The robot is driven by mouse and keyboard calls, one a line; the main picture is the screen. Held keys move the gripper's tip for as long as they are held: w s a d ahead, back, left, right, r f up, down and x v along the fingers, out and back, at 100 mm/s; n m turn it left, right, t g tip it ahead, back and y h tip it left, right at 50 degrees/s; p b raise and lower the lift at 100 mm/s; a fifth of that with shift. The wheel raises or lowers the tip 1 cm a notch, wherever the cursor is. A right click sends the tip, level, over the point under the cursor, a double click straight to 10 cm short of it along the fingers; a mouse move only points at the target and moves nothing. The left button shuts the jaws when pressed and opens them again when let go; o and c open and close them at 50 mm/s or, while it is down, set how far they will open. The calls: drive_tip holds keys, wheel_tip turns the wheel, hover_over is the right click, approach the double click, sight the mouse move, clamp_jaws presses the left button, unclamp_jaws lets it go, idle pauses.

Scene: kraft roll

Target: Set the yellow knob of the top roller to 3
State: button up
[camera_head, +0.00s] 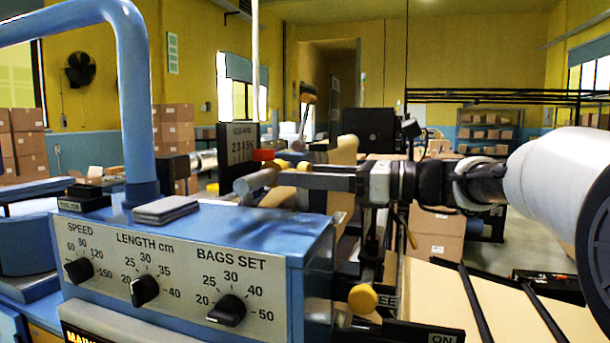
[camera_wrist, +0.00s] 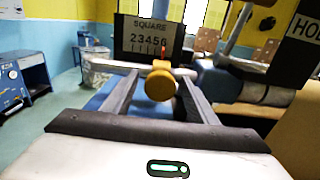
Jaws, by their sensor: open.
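The yellow knob (camera_wrist: 160,84) is round and shows in the wrist view between the two fingers of my gripper (camera_wrist: 158,76). The fingers are apart, one on each side of it, and I cannot tell whether either touches it. Behind it stands a dark scale plate (camera_wrist: 146,38) marked SQUARE with the numbers 2 to 6. A small red pointer (camera_wrist: 164,53) shows near the scale's right end; its exact reading is unclear. In the head view my gripper (camera_head: 262,178) reaches left below the plate (camera_head: 240,142), and only a small yellow part (camera_head: 281,163) shows above the fingers.
A blue control box (camera_head: 190,270) with several black dials stands in front, under a blue tube frame (camera_head: 136,100). Another yellow knob (camera_head: 362,298) sits lower right. A dark HOLD sign (camera_wrist: 307,27) is at the wrist view's upper right.

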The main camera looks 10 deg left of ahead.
clamp_jaws()
drive_tip(key=s, duration=0.3)
drive_tip(key=s+b, duration=0.1)
drive_tip(key=shift+s+a, duration=0.3)
unclamp_jaws()
drive_tip(key=shift+w, duration=0.1)
drive_tip(key=s+d, duration=0.2)
drive_tip(key=d, duration=1.5)
drive_tip(key=shift+s+d+b, duration=0.15)
drive_tip(key=shift+s+b, duration=0.1)
drive_tip(key=shift+b, duration=0.05)
